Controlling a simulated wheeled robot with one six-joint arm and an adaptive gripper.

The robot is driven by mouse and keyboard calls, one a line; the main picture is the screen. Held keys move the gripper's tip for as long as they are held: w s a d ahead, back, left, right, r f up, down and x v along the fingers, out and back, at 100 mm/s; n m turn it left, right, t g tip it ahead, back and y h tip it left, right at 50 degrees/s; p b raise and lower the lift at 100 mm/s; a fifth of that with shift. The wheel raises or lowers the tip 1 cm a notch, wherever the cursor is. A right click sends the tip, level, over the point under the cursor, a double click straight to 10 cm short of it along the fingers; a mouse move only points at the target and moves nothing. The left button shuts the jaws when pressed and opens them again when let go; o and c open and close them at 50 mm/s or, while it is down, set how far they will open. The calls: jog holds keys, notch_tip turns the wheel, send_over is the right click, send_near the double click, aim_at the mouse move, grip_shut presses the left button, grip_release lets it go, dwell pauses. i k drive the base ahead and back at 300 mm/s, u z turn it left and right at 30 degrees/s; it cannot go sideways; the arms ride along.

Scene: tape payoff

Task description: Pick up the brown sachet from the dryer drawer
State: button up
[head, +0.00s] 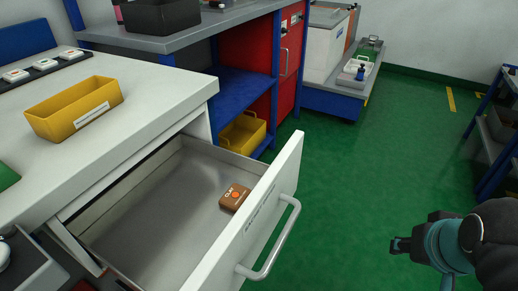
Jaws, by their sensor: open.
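A brown sachet (235,197) with an orange dot and pale lettering lies flat in the open drawer (160,210), near the inside of the drawer's front panel. The drawer is grey metal inside, with a white front and a curved bar handle (283,245). It is pulled out from under the white counter. My gripper (397,245) is at the lower right, over the green floor, well to the right of the drawer and apart from the sachet. It is open and seems empty; its fingers are small and dark in this view.
A yellow bin (78,107) stands on the white counter (150,85). Blue shelving (240,92) with another yellow bin (243,133) stands behind the drawer. A blue-legged rack (495,150) is at the right. The green floor (370,150) between is clear.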

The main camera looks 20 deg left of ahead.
aim_at(236, 195)
jog(key=i, duration=3.2)
jog(key=u, duration=4)
